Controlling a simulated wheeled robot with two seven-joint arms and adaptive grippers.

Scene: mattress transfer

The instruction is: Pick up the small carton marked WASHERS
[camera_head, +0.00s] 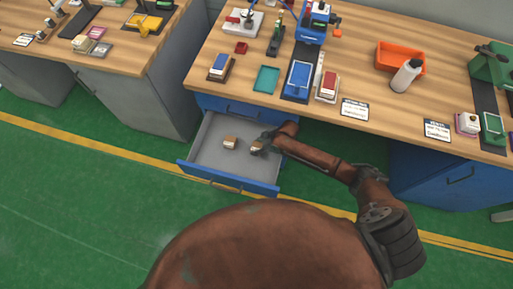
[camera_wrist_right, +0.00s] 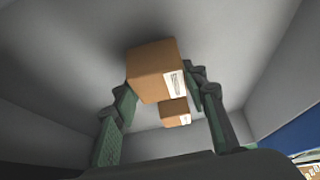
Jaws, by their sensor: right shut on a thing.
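My right gripper (camera_head: 263,143) reaches down into the open drawer (camera_head: 183,164). It is shut on a small brown carton (camera_head: 257,146), which sits between the fingertips in the right wrist view (camera_wrist_right: 155,70). A white label shows on that carton's side, but I cannot read its print. A second small brown carton (camera_head: 230,142) lies in the drawer to the left of the gripper. It also shows in the wrist view (camera_wrist_right: 173,114), apart from the held one, with a white label I cannot read. I cannot tell which carton is marked WASHERS. My left gripper is out of view.
The drawer is grey inside with a blue front, pulled out below the wooden workbench (camera_head: 300,104). The drawer walls stand close around the gripper. The bench holds an orange bin (camera_head: 400,53), a white bottle (camera_head: 406,76) and several small parts. Green floor (camera_head: 80,200) is clear at left.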

